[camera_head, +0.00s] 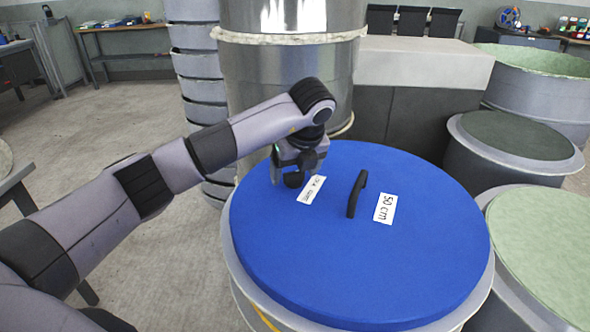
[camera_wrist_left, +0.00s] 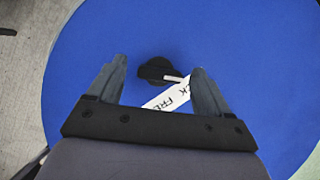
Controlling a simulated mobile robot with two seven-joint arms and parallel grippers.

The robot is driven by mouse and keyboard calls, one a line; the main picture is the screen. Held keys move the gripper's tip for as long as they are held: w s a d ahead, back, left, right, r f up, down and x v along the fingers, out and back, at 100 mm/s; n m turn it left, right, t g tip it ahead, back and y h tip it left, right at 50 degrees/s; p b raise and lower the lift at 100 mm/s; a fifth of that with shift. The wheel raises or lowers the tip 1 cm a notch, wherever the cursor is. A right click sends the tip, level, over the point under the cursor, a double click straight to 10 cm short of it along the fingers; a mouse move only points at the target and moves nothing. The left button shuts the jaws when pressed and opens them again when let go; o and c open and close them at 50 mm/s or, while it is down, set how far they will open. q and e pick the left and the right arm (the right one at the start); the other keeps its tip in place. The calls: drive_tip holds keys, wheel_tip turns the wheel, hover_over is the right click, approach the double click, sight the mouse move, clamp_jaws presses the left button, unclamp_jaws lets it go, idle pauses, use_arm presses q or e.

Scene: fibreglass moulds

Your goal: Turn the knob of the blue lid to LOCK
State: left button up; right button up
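The blue lid (camera_head: 420,270) lies flat on a round grey mould. Its black knob (camera_wrist_left: 155,69) has a white pointer mark directed right in the left wrist view, towards the right fingertip. A white label (camera_head: 312,189) lies beside the knob; "CK FR" is readable on it in the left wrist view (camera_wrist_left: 166,101), and the right finger hides part of it. My left gripper (camera_head: 293,172) points down over the knob. Its fingers are apart (camera_wrist_left: 160,72), one on each side of the knob, with gaps to it. I cannot tell its exact height. My right gripper is not in view.
A tall metal cylinder (camera_head: 290,80) rises behind the lid. Other round moulds (camera_head: 515,140) stand to the right. The floor at left is open.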

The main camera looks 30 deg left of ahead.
use_arm(q)
drive_tip(key=v, duration=0.7)
drive_tip(key=shift+b, duration=0.35)
idle(0.4)
